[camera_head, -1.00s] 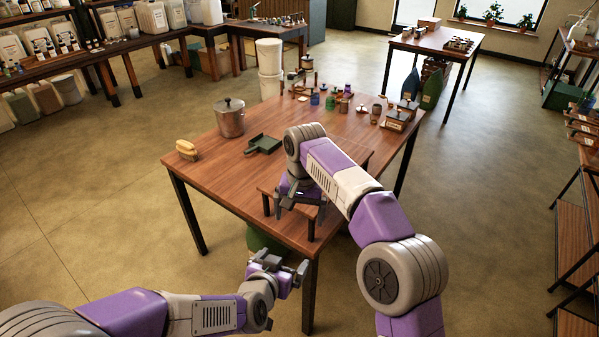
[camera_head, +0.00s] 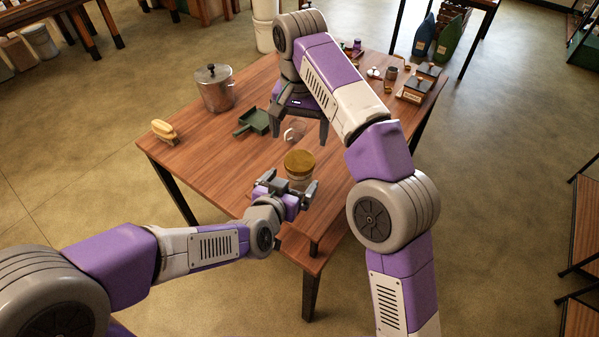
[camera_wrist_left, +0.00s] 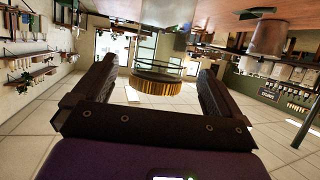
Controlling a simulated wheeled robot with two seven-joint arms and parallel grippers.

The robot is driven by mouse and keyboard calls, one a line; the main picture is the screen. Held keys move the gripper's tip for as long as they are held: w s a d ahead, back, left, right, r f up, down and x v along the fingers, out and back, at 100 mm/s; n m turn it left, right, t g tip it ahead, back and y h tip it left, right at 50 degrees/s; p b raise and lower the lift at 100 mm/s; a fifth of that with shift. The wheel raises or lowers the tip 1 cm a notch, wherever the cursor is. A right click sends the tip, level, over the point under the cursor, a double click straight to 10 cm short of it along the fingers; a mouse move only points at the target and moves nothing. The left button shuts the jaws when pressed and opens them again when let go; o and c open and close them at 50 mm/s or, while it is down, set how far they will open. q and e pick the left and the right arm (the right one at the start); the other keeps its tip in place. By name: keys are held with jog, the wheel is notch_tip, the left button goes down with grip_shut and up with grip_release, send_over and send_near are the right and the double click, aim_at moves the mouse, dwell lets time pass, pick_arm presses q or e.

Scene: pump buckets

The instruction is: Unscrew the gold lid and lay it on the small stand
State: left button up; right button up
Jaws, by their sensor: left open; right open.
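A glass jar (camera_head: 300,182) with a gold lid (camera_head: 299,161) stands upright near the front corner of the table. My left gripper (camera_head: 287,185) is open, with its fingers around the jar's near side at about body height. In the left wrist view, which is upside down, the gold lid (camera_wrist_left: 155,85) appears between the two open fingers. Contact cannot be told. My right gripper (camera_head: 299,128) is open and empty above the table behind the jar, pointing down.
On the wooden table (camera_head: 215,145) are a lidded metal pot (camera_head: 215,90), a dark green dustpan (camera_head: 252,122) and a brush (camera_head: 164,131). A small clear object (camera_head: 291,134) lies below my right gripper. Small weights and boxes (camera_head: 415,88) fill the far right. The left front is clear.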

aim_at(300, 160)
pick_arm(q)
jog(key=shift+w+d+f, duration=0.2)
jog(key=shift+w+f, duration=0.15)
jog(key=shift+w, duration=0.05)
pick_arm(e)
jog(key=shift+s, duration=0.15)
pick_arm(q)
jog(key=shift+x, duration=2.7)
pick_arm(e)
jog(key=shift+w+f, duration=0.1)
jog(key=shift+w, duration=0.1)
pick_arm(q)
jog(key=shift+r, duration=0.1)
grip_shut()
pick_arm(e)
jog(key=m, duration=0.4)
jog(key=shift+f+m, duration=0.1)
jog(key=shift+m, duration=0.2)
jog(key=shift+f, duration=3.9)
